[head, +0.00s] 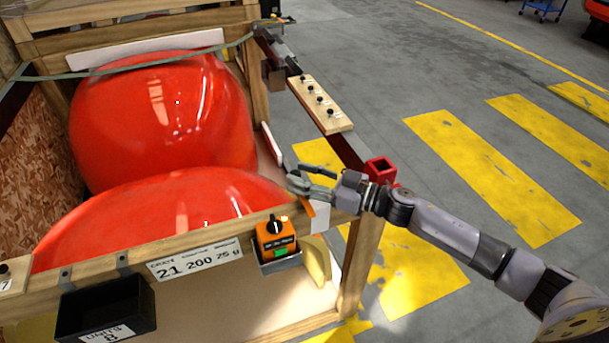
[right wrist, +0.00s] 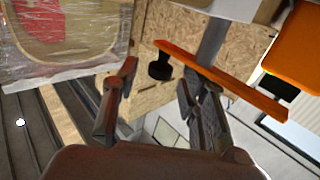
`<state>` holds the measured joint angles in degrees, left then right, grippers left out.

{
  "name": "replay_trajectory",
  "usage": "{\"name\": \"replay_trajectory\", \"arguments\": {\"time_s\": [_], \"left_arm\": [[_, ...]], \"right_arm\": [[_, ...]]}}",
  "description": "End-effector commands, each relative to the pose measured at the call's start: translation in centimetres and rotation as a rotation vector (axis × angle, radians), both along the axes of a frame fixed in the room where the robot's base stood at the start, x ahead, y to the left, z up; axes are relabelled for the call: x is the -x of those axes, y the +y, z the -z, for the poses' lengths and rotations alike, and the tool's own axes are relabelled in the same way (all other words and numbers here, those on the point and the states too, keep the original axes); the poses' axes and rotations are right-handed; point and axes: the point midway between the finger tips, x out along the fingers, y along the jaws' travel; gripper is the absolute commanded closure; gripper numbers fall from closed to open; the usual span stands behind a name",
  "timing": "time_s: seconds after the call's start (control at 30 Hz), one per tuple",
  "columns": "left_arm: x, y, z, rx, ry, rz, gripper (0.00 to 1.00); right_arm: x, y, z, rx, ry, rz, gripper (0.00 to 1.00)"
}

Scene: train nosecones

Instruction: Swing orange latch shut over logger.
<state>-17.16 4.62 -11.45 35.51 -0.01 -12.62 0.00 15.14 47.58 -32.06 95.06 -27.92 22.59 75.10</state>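The logger (head: 277,243) is an orange box with a black knob and a green label, in a holder on the crate's front rail. An orange surface at the upper right of the right wrist view (right wrist: 297,55) seems to be its body. The orange latch (head: 308,208) is a thin bar right of the logger, partly hidden by my gripper; it runs slantwise in the right wrist view (right wrist: 225,80), clear of the logger's front. My right gripper (head: 298,182) is open beside the latch, fingers apart, nothing between them; contact cannot be told. My left gripper is out of view.
Red nosecones (head: 160,120) fill the wooden crate. A black bin (head: 105,308) hangs on the front rail, left of a number sign (head: 195,262). A board with black knobs (head: 320,105) and a red square socket (head: 380,169) line the right side.

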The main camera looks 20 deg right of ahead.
Motion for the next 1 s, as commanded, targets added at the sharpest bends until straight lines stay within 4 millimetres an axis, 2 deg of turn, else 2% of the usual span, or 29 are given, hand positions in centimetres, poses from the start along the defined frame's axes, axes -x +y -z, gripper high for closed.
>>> {"name": "replay_trajectory", "arguments": {"time_s": [0.07, 0.6, 1.0], "left_arm": [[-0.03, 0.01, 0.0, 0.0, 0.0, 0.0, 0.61], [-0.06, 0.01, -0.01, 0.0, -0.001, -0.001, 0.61], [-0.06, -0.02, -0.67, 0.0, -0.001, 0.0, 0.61]], "right_arm": [[0.01, -0.03, 0.0, 0.0, 0.0, 0.0, 0.63], [0.03, -0.06, 0.0, 0.0, 0.0, 0.0, 0.99], [0.13, -0.12, -0.13, -0.001, 0.002, 0.034, 1.0]]}}
